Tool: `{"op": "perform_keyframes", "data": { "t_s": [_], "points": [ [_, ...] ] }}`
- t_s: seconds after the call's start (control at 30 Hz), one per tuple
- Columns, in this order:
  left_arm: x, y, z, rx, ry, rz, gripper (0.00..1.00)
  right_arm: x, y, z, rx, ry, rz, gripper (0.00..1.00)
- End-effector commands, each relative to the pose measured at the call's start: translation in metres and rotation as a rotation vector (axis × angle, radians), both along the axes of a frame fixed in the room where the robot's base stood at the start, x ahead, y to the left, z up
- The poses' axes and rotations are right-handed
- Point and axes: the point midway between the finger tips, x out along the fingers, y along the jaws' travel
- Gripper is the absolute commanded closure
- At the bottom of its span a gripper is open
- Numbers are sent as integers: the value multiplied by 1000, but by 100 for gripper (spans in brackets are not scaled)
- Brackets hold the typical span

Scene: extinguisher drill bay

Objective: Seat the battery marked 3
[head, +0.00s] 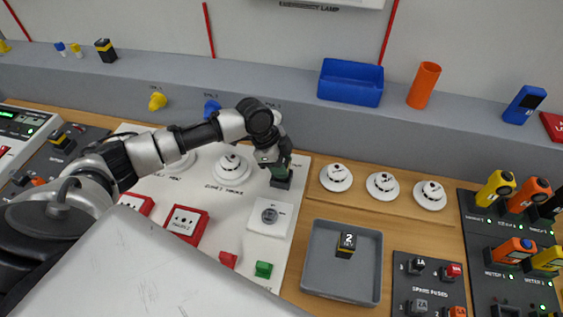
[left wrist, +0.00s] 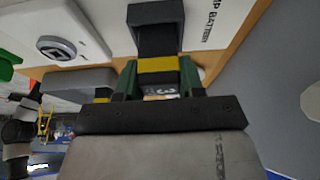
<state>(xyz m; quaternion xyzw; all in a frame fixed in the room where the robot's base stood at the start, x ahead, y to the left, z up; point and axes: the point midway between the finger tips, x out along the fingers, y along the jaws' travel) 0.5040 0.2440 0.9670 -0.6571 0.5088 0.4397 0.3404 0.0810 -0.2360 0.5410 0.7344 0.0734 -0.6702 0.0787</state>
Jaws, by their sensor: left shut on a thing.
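My left gripper (head: 278,164) is shut on a black battery with a yellow band (left wrist: 158,66); its green fingers grip both sides in the left wrist view. Markings on the battery's near end look like a 3 but are hard to read. The battery's far end is at or inside the black square socket (left wrist: 155,13), in line with it; how deep I cannot tell. The socket (head: 281,183) stands at the white panel's right edge in the head view, where the gripper mostly hides the battery. My right gripper is not in view.
A grey tray (head: 313,284) to the right holds a battery marked 2 (head: 346,254). A round switch on a white plate (head: 270,217) lies just in front of the socket. Smoke detectors (head: 336,177) stand right of it. Another battery (head: 105,50) is on the back ledge.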

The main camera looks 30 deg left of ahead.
Motion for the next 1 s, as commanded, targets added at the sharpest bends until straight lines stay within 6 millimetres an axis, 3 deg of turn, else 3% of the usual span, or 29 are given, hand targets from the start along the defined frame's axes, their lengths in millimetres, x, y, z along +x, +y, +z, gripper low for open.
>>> {"op": "perform_keyframes", "data": {
  "t_s": [1.0],
  "points": [
    [0,0,-12,-2,-2,-1,95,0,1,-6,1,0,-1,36]
  ]
}}
